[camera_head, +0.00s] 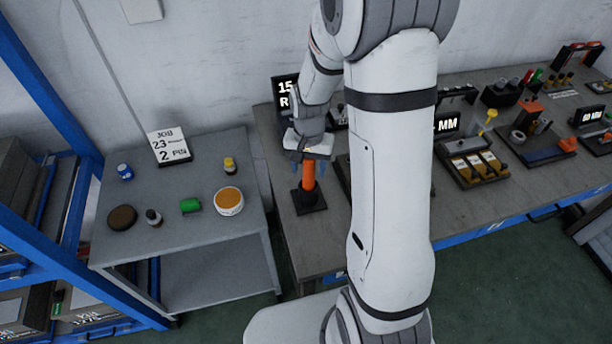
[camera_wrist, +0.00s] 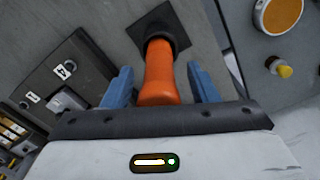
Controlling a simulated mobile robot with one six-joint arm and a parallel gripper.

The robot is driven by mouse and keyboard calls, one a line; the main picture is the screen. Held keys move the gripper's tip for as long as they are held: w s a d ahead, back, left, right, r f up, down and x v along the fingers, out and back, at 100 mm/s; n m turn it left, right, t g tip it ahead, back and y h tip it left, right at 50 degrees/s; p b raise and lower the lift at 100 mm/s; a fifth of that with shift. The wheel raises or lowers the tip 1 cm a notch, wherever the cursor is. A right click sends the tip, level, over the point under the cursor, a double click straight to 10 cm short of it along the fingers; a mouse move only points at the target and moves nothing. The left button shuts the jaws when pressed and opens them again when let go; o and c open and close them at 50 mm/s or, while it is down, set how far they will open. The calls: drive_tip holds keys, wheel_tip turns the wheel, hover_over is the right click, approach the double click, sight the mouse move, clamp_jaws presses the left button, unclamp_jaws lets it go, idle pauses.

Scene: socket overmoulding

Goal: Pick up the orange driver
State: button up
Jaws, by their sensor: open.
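The orange driver (camera_head: 309,178) stands upright in a dark square base (camera_head: 309,201) near the left end of the long workbench. In the wrist view the driver (camera_wrist: 158,75) rises from its dark base (camera_wrist: 157,30) toward the camera. My gripper (camera_head: 309,165) is above the driver and around its upper part in the head view. In the wrist view the two blue fingers of my gripper (camera_wrist: 160,88) are open, one on each side of the driver, with gaps visible on both sides. The driver's top end is partly hidden by the gripper body.
A small grey table (camera_head: 185,240) to the left holds a job sign (camera_head: 169,146), a green part (camera_head: 190,205), an orange-topped round container (camera_head: 229,201) and several small items. My arm hides part of the workbench. A tray with yellow parts (camera_head: 473,165) lies farther right.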

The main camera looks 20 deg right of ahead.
drive_tip(key=shift+f, duration=0.8)
clamp_jaws()
